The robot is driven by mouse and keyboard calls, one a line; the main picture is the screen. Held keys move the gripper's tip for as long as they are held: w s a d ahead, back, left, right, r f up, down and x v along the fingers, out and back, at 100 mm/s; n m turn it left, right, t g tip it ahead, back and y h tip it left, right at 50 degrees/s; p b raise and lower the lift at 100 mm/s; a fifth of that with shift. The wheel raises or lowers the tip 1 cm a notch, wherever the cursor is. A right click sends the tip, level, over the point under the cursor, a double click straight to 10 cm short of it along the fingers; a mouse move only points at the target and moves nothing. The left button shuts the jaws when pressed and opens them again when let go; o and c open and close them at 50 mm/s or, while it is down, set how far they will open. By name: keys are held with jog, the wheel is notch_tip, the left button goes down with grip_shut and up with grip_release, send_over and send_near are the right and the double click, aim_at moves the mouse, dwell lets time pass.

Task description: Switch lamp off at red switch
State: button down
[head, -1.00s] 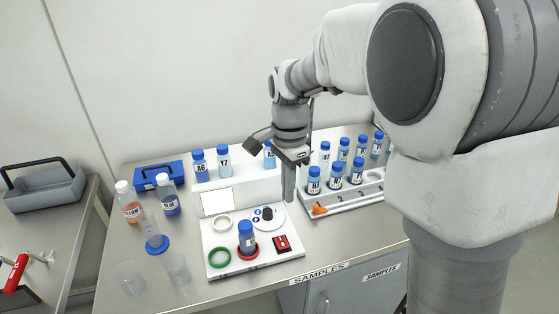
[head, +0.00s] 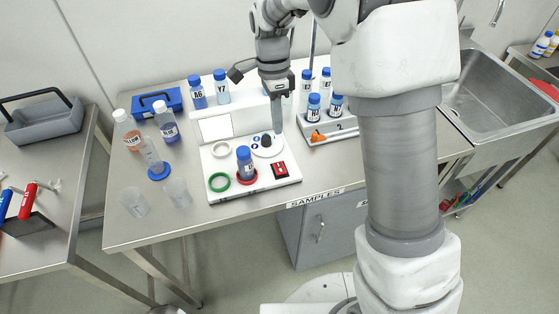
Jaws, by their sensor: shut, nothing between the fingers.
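The red switch (head: 280,170) sits in a black frame at the right front of a white board (head: 218,196) on the steel bench. A pale square panel (head: 215,127) is on the front of the white rack behind the board; I cannot tell whether it is the lamp or lit. My gripper (head: 277,129) points down with its fingers together and empty. It is above the board's back right, behind the switch and beside the round black knob (head: 265,141). It appears apart from the switch.
A blue-capped vial (head: 245,160) stands in a red ring left of the switch. A green ring (head: 219,182) lies at the board's front left. Bottles (head: 128,130) and clear beakers (head: 134,203) stand left. A vial rack (head: 335,130) is right of my gripper. A sink (head: 495,95) lies farther right.

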aim_at(280, 171)
jog(key=f, duration=0.4)
jog(key=s+f, duration=0.1)
jog(key=f, duration=0.3)
jog(key=s+f, duration=0.1)
jog(key=f, duration=0.3)
jog(key=shift+d+f, duration=0.3)
jog(key=shift+f, duration=0.05)
